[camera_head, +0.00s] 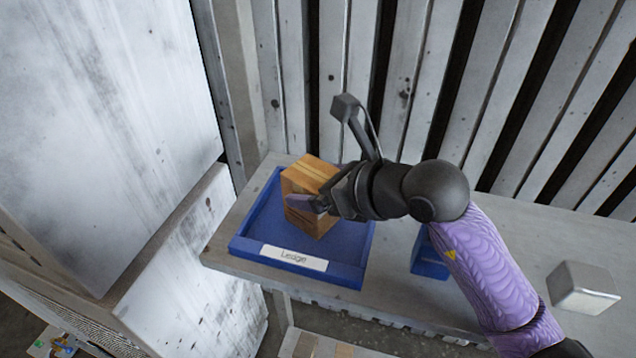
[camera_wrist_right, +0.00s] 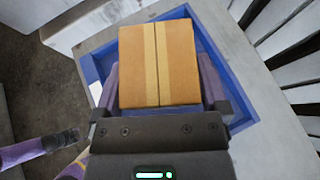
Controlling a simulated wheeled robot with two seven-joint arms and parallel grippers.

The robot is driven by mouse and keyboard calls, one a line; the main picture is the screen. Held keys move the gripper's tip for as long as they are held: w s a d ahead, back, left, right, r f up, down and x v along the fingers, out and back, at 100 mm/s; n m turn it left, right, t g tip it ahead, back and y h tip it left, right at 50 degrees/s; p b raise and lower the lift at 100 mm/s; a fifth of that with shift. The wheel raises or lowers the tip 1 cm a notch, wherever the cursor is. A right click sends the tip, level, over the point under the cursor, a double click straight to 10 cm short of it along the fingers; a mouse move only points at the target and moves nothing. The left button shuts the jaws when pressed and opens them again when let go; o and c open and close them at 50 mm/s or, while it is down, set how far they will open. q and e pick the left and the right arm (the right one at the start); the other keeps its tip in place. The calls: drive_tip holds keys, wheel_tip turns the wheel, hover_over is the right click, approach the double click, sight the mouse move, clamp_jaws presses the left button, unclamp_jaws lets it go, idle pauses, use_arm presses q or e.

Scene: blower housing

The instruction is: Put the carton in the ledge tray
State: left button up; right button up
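The carton (camera_head: 303,187) is a brown box with a lighter tape stripe. It is upright inside the outline of the blue ledge tray (camera_head: 345,276), which has a white "Ledge" label. Whether its base touches the tray floor is hidden. My right gripper (camera_head: 325,190) reaches in from the right with a finger on either side of the carton and looks shut on it. In the right wrist view, the carton (camera_wrist_right: 160,65) sits between the purple fingers. A purple and dark part of my left arm shows at that view's lower left; its fingers cannot be made out.
The tray stands on a grey ledge (camera_head: 235,226) against a slatted metal wall (camera_head: 420,90). A second blue object (camera_head: 430,262) is partly hidden behind my right arm. A grey block (camera_head: 583,287) is at the right. A large pale panel (camera_head: 100,120) rises at the left.

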drive_tip(key=shift+r, duration=0.1)
drive_tip(key=shift+s+d+r, duration=0.1)
drive_tip(key=shift+d+r, duration=0.1)
use_arm(q)
drive_tip(key=shift+w+d+r+p, duration=0.55)
drive_tip(key=shift+d+r+p, duration=0.25)
drive_tip(key=shift+r+p, duration=0.15)
use_arm(e)
drive_tip(key=v, duration=1.1)
drive_tip(key=shift+s, duration=0.25)
use_arm(q)
drive_tip(key=shift+a, duration=0.2)
use_arm(e)
drive_tip(key=shift+d, duration=0.1)
